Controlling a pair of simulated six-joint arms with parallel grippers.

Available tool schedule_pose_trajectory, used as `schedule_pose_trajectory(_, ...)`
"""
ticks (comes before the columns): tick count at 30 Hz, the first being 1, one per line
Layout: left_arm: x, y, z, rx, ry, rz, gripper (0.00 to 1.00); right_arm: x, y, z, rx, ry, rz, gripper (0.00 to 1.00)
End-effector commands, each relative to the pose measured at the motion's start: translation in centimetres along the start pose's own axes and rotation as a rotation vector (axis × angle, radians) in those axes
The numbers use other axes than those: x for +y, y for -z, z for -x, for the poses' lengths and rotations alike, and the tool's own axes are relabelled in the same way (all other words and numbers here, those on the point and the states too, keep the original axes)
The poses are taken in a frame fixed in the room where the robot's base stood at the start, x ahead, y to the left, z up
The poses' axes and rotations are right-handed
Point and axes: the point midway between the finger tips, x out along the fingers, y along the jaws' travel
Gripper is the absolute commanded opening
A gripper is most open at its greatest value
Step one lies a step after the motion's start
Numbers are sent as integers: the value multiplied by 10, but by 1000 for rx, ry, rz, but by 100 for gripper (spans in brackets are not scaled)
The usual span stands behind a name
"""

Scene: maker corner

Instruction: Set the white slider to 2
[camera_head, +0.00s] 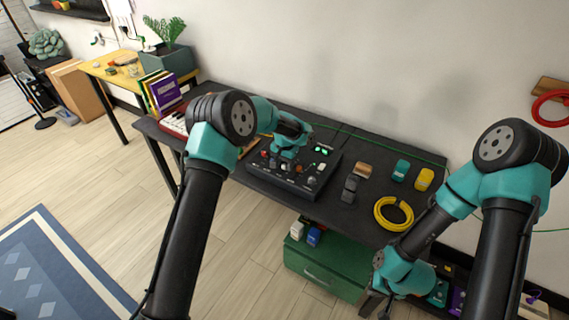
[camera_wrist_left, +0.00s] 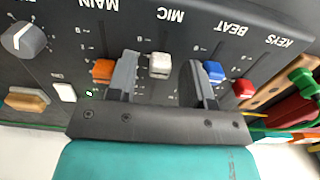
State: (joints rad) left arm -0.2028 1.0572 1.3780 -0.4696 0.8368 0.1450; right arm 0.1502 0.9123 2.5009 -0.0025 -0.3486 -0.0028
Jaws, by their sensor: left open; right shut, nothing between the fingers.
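The white slider (camera_wrist_left: 160,65) sits in the MIC column of a dark control panel (camera_head: 322,182). In the left wrist view it stands between the two fingers of my left gripper (camera_wrist_left: 155,80), with a gap on each side. My left gripper (camera_head: 281,156) is open and low over the panel. The scale marks beside the slider are too small to read, so its setting cannot be told. My right gripper (camera_head: 441,292) is low at the right front, shut and empty, its fingers hard to make out.
An orange slider (camera_wrist_left: 103,71) and a blue slider (camera_wrist_left: 213,72) flank the fingers closely. A red slider (camera_wrist_left: 243,88) and a grey knob (camera_wrist_left: 24,40) are further out. A yellow cable coil (camera_head: 378,212) lies right of the panel on the dark table.

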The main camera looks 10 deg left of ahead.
Motion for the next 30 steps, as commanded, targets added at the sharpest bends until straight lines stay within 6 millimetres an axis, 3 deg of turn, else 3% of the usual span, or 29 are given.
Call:
schedule_pose_trajectory(5, 0, 0, 6, 1, 0, 0, 47, 0, 0, 0, 0, 0, 0, 0)
schedule_pose_trajectory(10, 0, 0, 25, 2, 0, 1, 47, 0, 0, 0, 0, 0, 0, 0)
schedule_pose_trajectory(30, 0, 0, 150, 4, 0, 1, 47, 0, 0, 0, 0, 0, 0, 0)
